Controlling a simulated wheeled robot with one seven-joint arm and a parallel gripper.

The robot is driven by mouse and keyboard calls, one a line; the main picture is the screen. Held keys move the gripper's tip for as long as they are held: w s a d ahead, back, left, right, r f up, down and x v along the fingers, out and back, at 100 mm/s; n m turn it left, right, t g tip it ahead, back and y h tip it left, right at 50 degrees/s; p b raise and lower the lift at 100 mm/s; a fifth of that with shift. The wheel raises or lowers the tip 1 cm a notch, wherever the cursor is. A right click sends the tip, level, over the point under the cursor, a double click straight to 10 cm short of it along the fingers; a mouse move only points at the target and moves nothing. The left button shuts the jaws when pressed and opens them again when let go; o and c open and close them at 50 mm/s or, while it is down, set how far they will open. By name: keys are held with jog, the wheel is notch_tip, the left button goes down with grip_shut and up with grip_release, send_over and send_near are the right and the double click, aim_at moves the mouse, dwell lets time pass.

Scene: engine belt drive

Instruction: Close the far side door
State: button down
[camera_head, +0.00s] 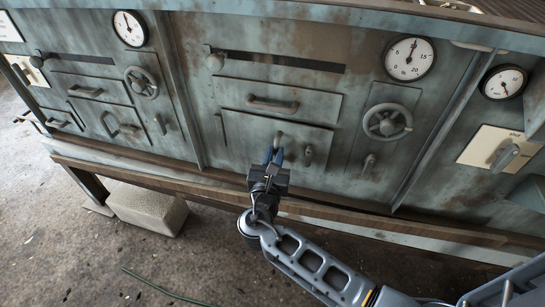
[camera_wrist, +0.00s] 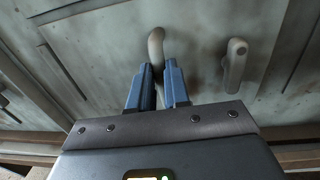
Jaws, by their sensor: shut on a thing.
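My gripper (camera_head: 272,155) is at the lower door panel (camera_head: 243,132) of the cabinet's middle section. Its two blue fingers (camera_wrist: 158,85) are shut on the door's grey curved handle (camera_wrist: 156,42), whose upper part shows above the fingertips. The handle also shows in the head view (camera_head: 279,139). A small grey latch lever (camera_head: 308,155) hangs just right of the handle; it shows in the wrist view too (camera_wrist: 235,65). This door looks about flush with the cabinet front; a small gap cannot be told. The left section has another door with a handle (camera_head: 111,122).
A handwheel (camera_head: 387,123) and a round gauge (camera_head: 409,59) are right of the door. A drawer handle (camera_head: 273,104) is above it. A wooden ledge (camera_head: 340,220) runs below the cabinet. A pale block (camera_head: 147,209) lies on the floor; open floor is at the lower left.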

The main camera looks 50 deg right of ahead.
jog(key=shift+s+d, duration=0.1)
jog(key=shift+d, duration=0.5)
jog(key=c, duration=1.1)
grip_release()
jog(key=shift+a, duration=0.1)
jog(key=v, duration=0.7)
jog(key=shift+s+a, duration=0.2)
jog(key=shift+a, duration=0.05)
